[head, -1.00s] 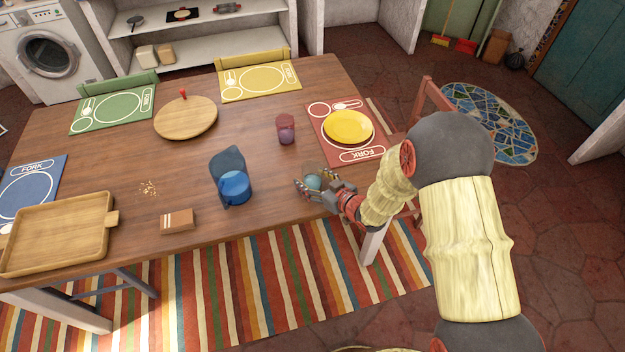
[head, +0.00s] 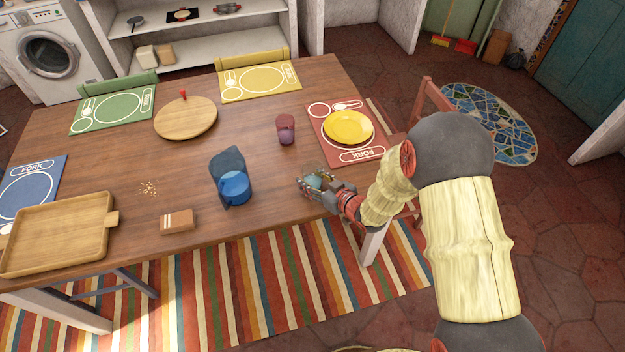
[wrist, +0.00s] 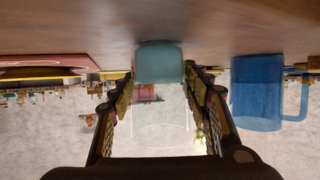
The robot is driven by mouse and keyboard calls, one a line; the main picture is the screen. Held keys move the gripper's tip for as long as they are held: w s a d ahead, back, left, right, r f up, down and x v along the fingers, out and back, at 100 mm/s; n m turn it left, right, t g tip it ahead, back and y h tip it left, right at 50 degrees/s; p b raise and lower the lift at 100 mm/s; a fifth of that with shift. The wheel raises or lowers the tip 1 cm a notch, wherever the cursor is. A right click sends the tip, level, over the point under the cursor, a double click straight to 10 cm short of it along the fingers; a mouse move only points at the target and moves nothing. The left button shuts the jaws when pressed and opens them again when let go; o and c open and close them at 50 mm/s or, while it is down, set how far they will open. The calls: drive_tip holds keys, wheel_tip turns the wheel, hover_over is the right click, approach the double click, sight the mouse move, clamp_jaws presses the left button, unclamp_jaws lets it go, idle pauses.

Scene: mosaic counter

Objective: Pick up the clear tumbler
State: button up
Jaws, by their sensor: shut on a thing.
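The clear tumbler (wrist: 160,115) shows in the wrist view as a transparent glass with a teal lower part. That view is upside down, with the tabletop along its top. In the head view the tumbler (head: 315,180) is at the table's front right edge, partly hidden by my gripper (head: 318,188). My gripper (wrist: 160,112) is shut on the tumbler, one finger on each side. The tumbler looks upright, with its base at the tabletop; I cannot tell any gap beneath it.
A dark red cup (head: 286,130) stands behind. A yellow plate (head: 348,127) lies on the red placemat (head: 362,155). A box (head: 178,221) and wooden tray (head: 55,235) are left.

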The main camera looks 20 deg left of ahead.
sight(307, 170)
drive_tip(key=shift+r, duration=0.15)
drive_tip(key=shift+r, duration=0.3)
wheel_tip(307, 170, up, 2)
drive_tip(key=shift+r+p, duration=0.15)
drive_tip(key=shift+p, duration=0.7)
drive_tip(key=s+d+r+p, duration=0.5)
drive_tip(key=s+d+r, duration=0.4)
drive_tip(key=d+r, duration=0.1)
drive_tip(key=shift+s, duration=0.3)
drive_tip(key=shift+d+f, duration=0.1)
drive_tip(key=o, duration=0.8)
drive_tip(key=c, duration=1.1)
